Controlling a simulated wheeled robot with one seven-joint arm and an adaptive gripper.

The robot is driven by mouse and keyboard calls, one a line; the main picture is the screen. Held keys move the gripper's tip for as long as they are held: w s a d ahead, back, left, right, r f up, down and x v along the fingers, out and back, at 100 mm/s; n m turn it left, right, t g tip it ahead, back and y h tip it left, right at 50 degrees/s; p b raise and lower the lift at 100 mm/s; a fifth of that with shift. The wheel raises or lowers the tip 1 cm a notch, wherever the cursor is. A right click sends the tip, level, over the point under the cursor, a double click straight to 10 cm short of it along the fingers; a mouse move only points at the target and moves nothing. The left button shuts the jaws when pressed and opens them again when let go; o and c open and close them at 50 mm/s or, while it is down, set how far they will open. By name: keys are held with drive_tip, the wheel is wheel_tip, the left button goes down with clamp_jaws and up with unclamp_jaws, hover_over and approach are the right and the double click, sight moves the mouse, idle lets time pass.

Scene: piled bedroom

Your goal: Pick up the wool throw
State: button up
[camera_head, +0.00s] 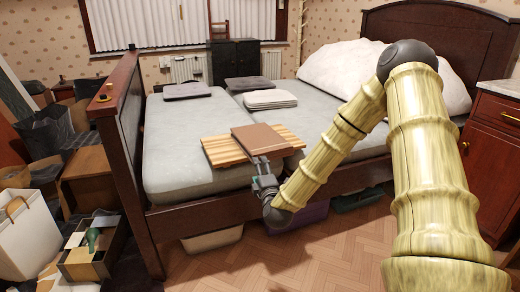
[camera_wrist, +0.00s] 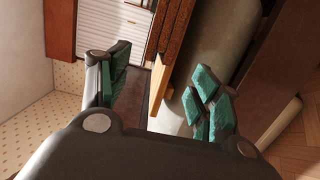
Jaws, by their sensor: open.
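A flat brown folded-looking piece (camera_head: 258,138) lies on a slatted wooden board (camera_head: 222,151) near the bed's front edge; it may be the wool throw, but I cannot tell its material. Other flat folded pieces lie farther back: a dark grey one (camera_head: 187,90), another dark one (camera_head: 249,83) and a white stack (camera_head: 270,99). My gripper (camera_head: 262,167) is at the front edge of the brown piece. In the wrist view, my gripper (camera_wrist: 162,88) has its green-padded fingers wide apart. A brown edge (camera_wrist: 178,30) and pale wood (camera_wrist: 160,88) show between and beyond them; contact is unclear.
The bed's grey mattress (camera_head: 180,135) has clear room on the left. A tall wooden footboard (camera_head: 122,110) stands at its left end, and a white duvet (camera_head: 335,68) is heaped at the right. Boxes (camera_head: 95,248) crowd the floor at left. Bins sit under the bed.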

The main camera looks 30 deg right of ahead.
drive_tip(key=b+x, duration=0.3)
drive_tip(key=x, duration=0.5)
drive_tip(key=shift+w+f+b, duration=0.1)
drive_tip(key=shift+w+b, duration=0.2)
drive_tip(key=shift+w+d, duration=0.2)
drive_tip(key=shift+w, duration=0.3)
drive_tip(key=shift+c, duration=0.5)
clamp_jaws()
